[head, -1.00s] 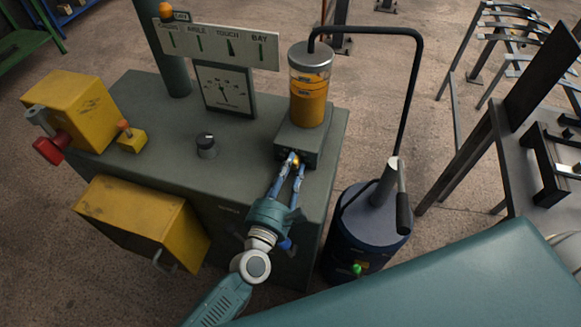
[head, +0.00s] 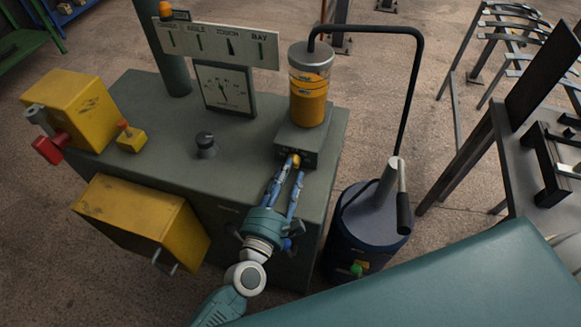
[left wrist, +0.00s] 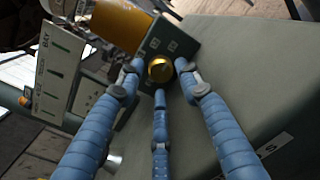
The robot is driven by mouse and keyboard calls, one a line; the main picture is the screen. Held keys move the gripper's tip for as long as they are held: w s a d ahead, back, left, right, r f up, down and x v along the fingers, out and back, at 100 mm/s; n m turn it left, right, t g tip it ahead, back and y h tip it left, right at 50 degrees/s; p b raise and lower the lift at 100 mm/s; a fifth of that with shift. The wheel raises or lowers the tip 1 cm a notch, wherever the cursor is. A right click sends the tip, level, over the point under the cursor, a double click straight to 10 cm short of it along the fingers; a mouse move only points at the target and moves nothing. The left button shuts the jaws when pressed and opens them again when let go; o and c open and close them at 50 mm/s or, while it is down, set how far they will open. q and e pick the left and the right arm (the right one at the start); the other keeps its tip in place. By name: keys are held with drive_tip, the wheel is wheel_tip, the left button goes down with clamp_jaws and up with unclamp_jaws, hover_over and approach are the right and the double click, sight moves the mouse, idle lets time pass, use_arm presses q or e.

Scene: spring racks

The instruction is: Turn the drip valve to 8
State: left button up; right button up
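The drip valve shows as a small brass knob (head: 295,160) on the front of a dark grey block (head: 300,140), under an amber-filled cylinder (head: 308,98). In the left wrist view the round knob (left wrist: 160,68) has a slot or ridge across its face. My left gripper (head: 290,171) is in front of the knob, its fingers spread apart. In the left wrist view the three blue fingers (left wrist: 160,78) stand around the knob with gaps between them and it. The valve's scale numbers are too small to read. My right gripper is not in view.
A gauge (head: 225,88) with a needle stands behind a black knob (head: 206,145) on the grey cabinet top (head: 170,115). Yellow boxes (head: 95,110) are at left. A dark blue canister (head: 375,218) with a bent pipe stands close on the right.

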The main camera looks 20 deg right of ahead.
use_arm(q)
drive_tip(key=v, duration=0.9)
drive_tip(key=shift+s+a+r, duration=0.1)
drive_tip(key=shift+s+a, duration=0.05)
drive_tip(key=shift+s, duration=0.05)
